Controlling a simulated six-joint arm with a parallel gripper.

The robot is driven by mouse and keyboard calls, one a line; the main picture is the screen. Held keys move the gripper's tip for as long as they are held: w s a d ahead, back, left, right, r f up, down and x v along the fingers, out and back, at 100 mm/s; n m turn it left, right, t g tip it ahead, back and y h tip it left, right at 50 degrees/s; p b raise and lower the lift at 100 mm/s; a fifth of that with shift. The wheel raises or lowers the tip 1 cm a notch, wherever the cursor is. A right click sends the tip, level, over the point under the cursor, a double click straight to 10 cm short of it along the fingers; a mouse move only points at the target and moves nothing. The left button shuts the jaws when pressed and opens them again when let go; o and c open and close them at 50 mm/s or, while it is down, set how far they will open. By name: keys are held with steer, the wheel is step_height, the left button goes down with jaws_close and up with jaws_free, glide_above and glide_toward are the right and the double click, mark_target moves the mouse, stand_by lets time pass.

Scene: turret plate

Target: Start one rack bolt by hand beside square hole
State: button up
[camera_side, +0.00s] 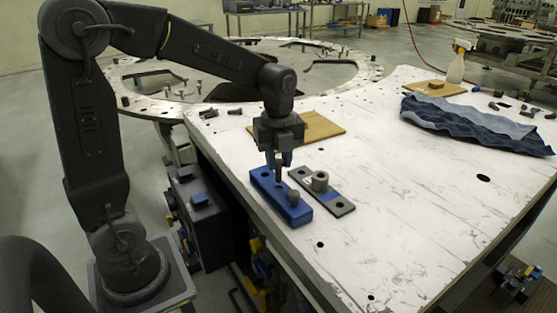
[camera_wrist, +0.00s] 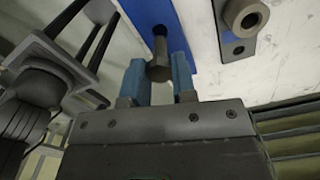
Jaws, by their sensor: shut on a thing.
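My gripper (camera_side: 279,163) has blue fingertips and is shut on a dark bolt (camera_side: 278,177), pointing down at the far end of the blue block (camera_side: 265,184). In the wrist view the bolt's head (camera_wrist: 159,70) lies between the fingertips (camera_wrist: 159,82), its shank over a dark hole in the blue block (camera_wrist: 195,20). I cannot tell how deep the tip sits. I cannot make out a square hole.
The white table (camera_side: 400,225) has dark holes and is mostly clear in front and right. A wooden board (camera_side: 322,126) lies behind my gripper. A blue cloth (camera_side: 470,122), a spray bottle (camera_side: 457,64) and loose small parts lie at the far right.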

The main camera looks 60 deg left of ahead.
steer(key=w+a+r, duration=0.2)
steer(key=w+a, duration=0.3)
steer(key=w, duration=0.5)
steer(key=shift+w+f, duration=0.15)
steer(key=shift+f, duration=2.6)
